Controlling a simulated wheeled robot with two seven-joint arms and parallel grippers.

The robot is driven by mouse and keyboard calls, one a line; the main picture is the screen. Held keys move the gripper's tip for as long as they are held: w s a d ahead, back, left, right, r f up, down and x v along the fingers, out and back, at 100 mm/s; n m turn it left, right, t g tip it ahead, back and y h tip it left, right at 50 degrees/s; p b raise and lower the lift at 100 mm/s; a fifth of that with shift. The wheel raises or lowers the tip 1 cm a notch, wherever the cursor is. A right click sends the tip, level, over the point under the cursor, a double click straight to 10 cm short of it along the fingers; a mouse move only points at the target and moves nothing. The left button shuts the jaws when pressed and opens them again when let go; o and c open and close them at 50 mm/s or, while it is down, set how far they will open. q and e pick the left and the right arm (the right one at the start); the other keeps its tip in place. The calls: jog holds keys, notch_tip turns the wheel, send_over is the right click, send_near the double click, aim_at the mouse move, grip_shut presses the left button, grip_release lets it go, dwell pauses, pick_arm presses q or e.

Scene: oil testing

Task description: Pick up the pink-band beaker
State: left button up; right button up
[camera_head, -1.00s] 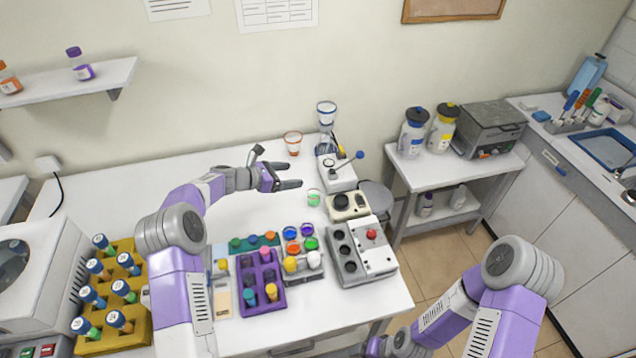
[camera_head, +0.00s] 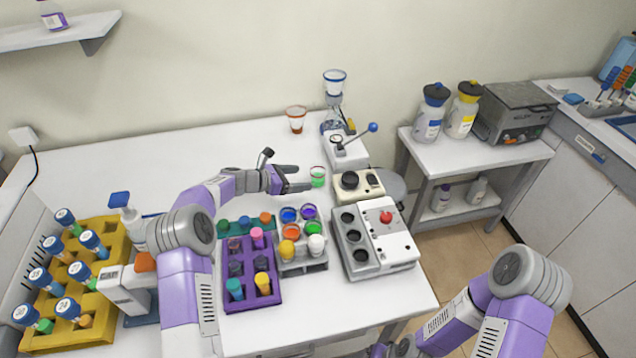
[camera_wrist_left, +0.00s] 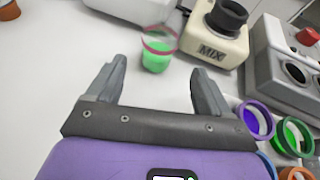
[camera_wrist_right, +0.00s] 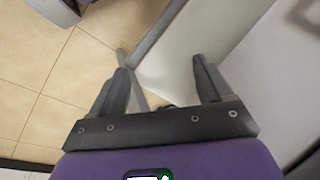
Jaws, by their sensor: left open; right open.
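The pink-band beaker (camera_head: 318,177) is a small clear cup with green liquid and a pink rim band. It stands upright on the white table. In the left wrist view the beaker (camera_wrist_left: 157,52) is just ahead of the fingertips, roughly between them. My left gripper (camera_head: 306,177) is open and empty, close to the beaker's left side; its fingers (camera_wrist_left: 155,75) show apart in the left wrist view. My right gripper (camera_wrist_right: 160,70) is open and empty, low over the tiled floor beside a white panel.
Right of the beaker stands a cream MIX device (camera_head: 358,186). Behind are a white lever device (camera_head: 345,152) and an orange-band beaker (camera_head: 296,118). In front are a rack of coloured cups (camera_head: 303,266) and a purple rack (camera_head: 268,297). The table's left back is clear.

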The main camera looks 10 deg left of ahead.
aim_at(314, 178)
pick_arm(q)
jog(key=x, duration=0.2)
jog(key=b+x, duration=0.1)
jog(key=x, duration=0.4)
jog(key=shift+a+f, duration=0.2)
jog(key=shift+f, duration=0.1)
jog(key=c, duration=1.2)
